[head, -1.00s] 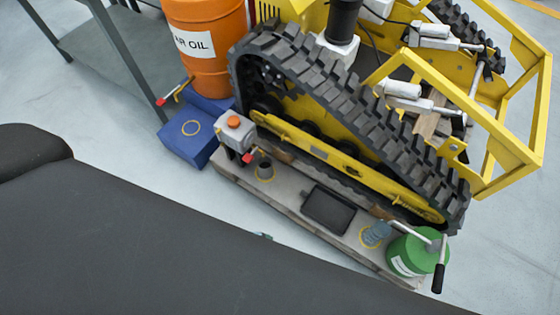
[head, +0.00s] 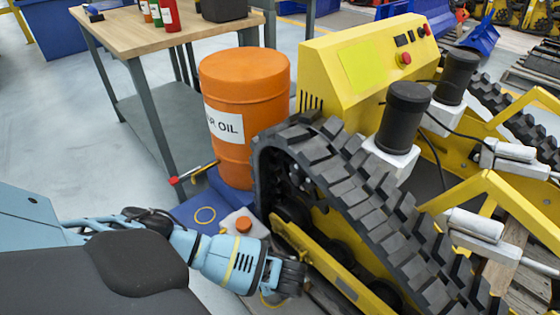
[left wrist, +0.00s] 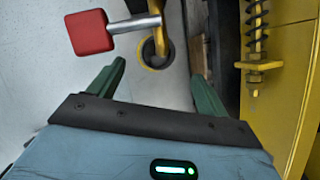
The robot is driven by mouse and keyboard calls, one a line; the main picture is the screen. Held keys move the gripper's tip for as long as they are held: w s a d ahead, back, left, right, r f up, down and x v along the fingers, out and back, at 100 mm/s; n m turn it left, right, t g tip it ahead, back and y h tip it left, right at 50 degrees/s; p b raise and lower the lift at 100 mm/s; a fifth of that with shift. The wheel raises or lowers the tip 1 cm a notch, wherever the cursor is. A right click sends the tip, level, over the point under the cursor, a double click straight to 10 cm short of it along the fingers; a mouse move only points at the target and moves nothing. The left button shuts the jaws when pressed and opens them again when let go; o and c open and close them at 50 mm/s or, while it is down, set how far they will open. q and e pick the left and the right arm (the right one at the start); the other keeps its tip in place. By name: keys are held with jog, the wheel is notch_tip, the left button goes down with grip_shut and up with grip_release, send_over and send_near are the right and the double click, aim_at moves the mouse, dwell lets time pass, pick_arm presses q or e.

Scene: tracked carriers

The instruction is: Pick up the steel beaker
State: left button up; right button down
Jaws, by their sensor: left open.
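I cannot make out a steel beaker in either current view. The part of the pallet where small vessels stood in the earlier head view is now behind my arm or below the picture. My left gripper (head: 290,278) is beside the front end of the carrier's black track (head: 345,185), just right of a white container with an orange cap (head: 243,225). In the left wrist view its two green fingers (left wrist: 155,90) are apart with nothing gripped between them. Beyond them are a red block (left wrist: 89,32) on a metal rod and a yellow ring. My right gripper is not in view.
The yellow carrier (head: 345,65) fills the right side. A wooden-topped bench (head: 150,35) stands at the back left. Pale floor (head: 60,130) is clear at left.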

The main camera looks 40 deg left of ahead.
pick_arm(q)
jog(key=b+x, duration=0.1)
jog(key=x, duration=0.1)
jog(key=shift+f, duration=0.35)
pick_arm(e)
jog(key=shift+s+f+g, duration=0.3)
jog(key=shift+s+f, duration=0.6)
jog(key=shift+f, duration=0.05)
pick_arm(q)
jog(key=b+x, duration=0.3)
jog(key=x, duration=0.2)
jog(key=shift+s+d, duration=0.1)
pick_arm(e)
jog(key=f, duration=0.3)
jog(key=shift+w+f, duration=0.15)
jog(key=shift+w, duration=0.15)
pick_arm(q)
jog(key=shift+c, duration=0.7)
jog(key=c, duration=1.5)
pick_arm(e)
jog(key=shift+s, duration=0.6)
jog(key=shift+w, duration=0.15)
